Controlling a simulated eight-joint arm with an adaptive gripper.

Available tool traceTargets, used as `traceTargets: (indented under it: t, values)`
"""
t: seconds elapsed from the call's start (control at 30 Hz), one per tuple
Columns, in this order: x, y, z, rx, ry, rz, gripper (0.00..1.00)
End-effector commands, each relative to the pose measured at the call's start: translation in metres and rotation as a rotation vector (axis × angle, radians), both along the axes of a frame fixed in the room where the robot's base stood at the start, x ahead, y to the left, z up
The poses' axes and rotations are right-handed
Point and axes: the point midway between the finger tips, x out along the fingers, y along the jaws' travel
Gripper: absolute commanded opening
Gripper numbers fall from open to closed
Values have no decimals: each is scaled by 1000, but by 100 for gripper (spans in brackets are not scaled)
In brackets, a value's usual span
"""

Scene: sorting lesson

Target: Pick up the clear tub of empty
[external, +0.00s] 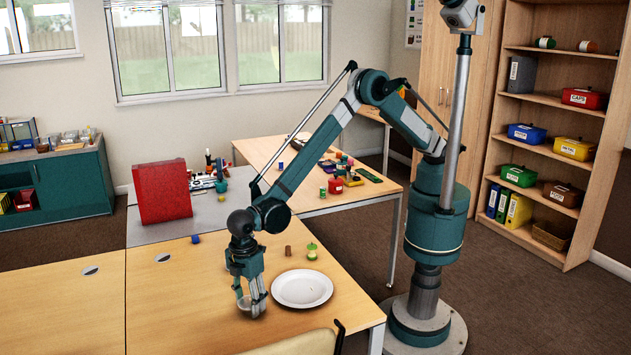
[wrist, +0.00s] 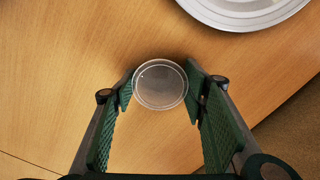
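The clear tub (wrist: 160,85) is a round, see-through tub that looks empty. In the wrist view it sits between the tips of my gripper (wrist: 160,95). The fingers stand on either side of it, close to its rim; I cannot tell whether both pads touch it. In the external view my gripper (external: 252,297) points down at the table, with the tub (external: 244,303) low among its fingers and partly hidden by them.
A white plate (external: 302,289) lies just right of my gripper and shows in the wrist view (wrist: 245,12). A green item (external: 312,251), a brown piece (external: 288,250) and a blue piece (external: 195,239) stand further back. The table's left side is clear.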

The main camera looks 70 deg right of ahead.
Motion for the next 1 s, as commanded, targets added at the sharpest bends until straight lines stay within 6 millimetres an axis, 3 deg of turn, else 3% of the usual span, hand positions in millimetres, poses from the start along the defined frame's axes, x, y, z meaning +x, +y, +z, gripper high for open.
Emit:
traceTargets:
  t: [0.37, 1.0]
  values:
    - [0, 0, 9, 0, 0, 0, 39]
    - [0, 0, 91, 0, 0, 0, 39]
